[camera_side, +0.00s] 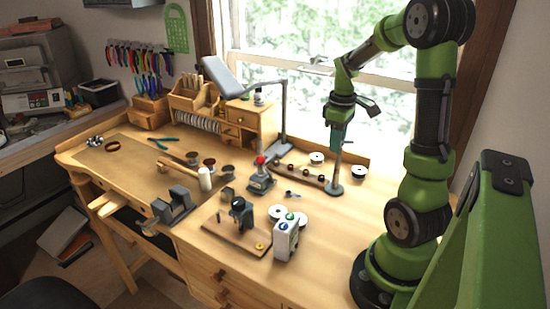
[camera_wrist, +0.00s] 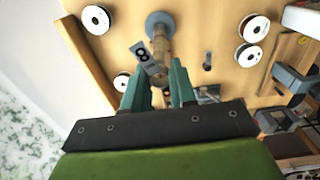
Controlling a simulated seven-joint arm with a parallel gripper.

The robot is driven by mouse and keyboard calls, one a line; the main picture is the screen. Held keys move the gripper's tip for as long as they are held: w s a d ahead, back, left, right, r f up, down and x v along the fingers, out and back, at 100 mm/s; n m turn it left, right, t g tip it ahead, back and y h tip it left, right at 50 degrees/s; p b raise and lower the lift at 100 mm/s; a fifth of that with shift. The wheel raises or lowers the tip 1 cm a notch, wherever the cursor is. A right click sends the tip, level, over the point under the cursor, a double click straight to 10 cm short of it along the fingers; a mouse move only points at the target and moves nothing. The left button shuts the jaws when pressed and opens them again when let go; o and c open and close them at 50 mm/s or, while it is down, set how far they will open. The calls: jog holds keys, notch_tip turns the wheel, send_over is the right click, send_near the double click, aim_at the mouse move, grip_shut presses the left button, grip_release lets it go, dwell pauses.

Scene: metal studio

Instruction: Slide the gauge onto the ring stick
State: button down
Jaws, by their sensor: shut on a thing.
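The ring stick (camera_side: 337,168) stands upright on a round grey base near the back right of the bench. In the wrist view the tan stick (camera_wrist: 160,45) rises from its round base (camera_wrist: 152,18) toward my fingers. My gripper (camera_side: 337,147) points down right above the stick. The gauge's grey tag (camera_wrist: 144,52), marked 8, sticks out beside the left fingertip. The gauge's ring is mostly hidden between the fingers. I cannot tell whether it is around the stick's tip or just above it.
A wooden rail (camera_side: 305,174) with small parts lies left of the stick. White spools (camera_side: 358,172) stand near it. A lamp (camera_side: 283,120) rises at the back left. The window is behind.

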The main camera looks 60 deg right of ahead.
jog(key=shift+s+a+f, duration=0.15)
jog(key=shift+s+f, duration=0.1)
jog(key=shift+f, duration=0.25)
jog(key=c, duration=0.8)
grip_release()
jog(key=shift+c, duration=0.2)
jog(key=shift+w+r, duration=0.1)
jog(key=shift+r, duration=0.1)
notch_tip(320, 180, up, 17)
